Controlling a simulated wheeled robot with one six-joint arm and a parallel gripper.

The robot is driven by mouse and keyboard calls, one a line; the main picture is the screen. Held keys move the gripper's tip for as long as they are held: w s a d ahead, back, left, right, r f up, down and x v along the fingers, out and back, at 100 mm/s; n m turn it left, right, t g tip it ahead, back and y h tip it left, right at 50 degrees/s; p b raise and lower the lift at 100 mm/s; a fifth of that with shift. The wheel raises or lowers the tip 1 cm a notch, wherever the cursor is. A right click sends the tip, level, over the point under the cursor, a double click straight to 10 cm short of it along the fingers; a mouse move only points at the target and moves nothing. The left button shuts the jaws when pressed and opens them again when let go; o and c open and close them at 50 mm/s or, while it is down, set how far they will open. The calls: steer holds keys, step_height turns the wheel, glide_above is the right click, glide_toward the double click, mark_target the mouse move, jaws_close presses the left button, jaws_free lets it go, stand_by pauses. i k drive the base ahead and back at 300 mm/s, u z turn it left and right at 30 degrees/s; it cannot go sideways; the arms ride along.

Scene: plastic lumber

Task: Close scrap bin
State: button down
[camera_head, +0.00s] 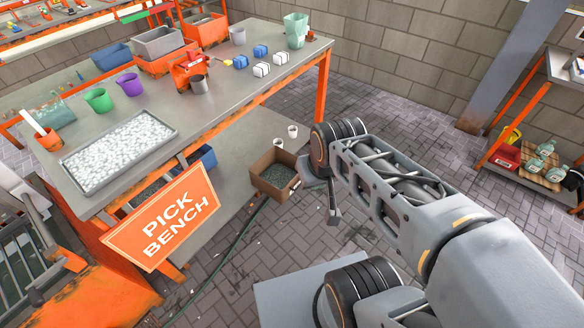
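No bin in view carries a readable scrap label. An open-topped brown box (262,185) sits low beside the pick bench, with dark bits inside and a small pale label on its side. I cannot tell whether it is the scrap bin or has a lid. My arm reaches in from the lower right. Its end, with my gripper (333,214), hangs just right of the brown box in the picture, apparently apart from it. The fingers are small and partly hidden by my wrist, so their opening is unclear.
The pick bench (229,93) holds a tray of white pellets (120,148), cups, small blocks and grey and orange bins. A shelf with bottles (546,149) stands at right. A hose (228,252) crosses the paved floor.

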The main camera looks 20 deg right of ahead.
mark_target(275, 174)
steer(key=u, duration=0.3)
steer(key=i, duration=1.55)
steer(key=z, duration=0.95)
